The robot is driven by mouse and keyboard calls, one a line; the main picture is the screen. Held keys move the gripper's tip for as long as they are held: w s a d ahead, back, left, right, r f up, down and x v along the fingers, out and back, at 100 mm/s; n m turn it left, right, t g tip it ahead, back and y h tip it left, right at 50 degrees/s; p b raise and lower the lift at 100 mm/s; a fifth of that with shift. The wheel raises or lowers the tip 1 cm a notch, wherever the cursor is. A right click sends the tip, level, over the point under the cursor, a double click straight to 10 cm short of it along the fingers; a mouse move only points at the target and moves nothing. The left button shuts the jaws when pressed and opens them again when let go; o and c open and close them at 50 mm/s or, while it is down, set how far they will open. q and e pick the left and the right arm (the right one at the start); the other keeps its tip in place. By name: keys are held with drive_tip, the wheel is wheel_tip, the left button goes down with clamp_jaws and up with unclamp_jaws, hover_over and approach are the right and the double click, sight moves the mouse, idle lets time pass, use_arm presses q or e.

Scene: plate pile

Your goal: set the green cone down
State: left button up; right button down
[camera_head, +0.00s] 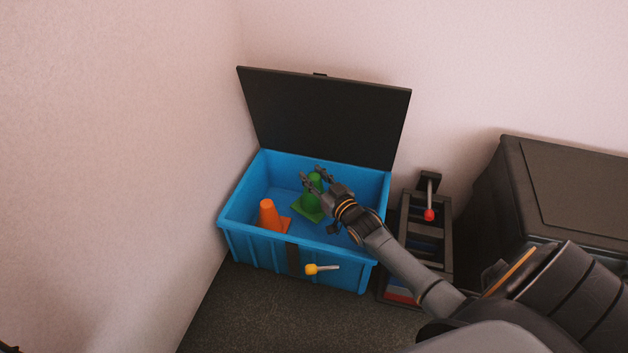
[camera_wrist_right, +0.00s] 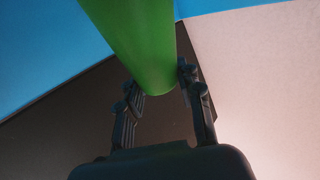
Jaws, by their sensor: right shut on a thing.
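The green cone (camera_head: 314,183) is upright inside the blue crate (camera_head: 247,238), near its middle. Its square base is low in the crate; I cannot tell if it touches the floor. My right gripper (camera_head: 312,175) reaches in over the front right wall and is shut on the cone's upper part. In the right wrist view the green cone (camera_wrist_right: 142,40) runs between the two fingers of the right gripper (camera_wrist_right: 158,82). My left gripper is not in view.
An orange cone (camera_head: 268,216) stands in the crate left of the green one. The crate's black lid (camera_head: 320,120) is raised behind. A yellow-knobbed latch (camera_head: 312,269) is on the front. A dark rack with a red-knobbed lever (camera_head: 429,214) and a dark box (camera_head: 575,190) stand right.

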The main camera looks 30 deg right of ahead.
drive_tip(key=shift+r, duration=0.1)
drive_tip(key=shift+f+b, duration=0.3)
drive_tip(key=shift+f, duration=0.3)
drive_tip(key=c, duration=0.9)
unclamp_jaws()
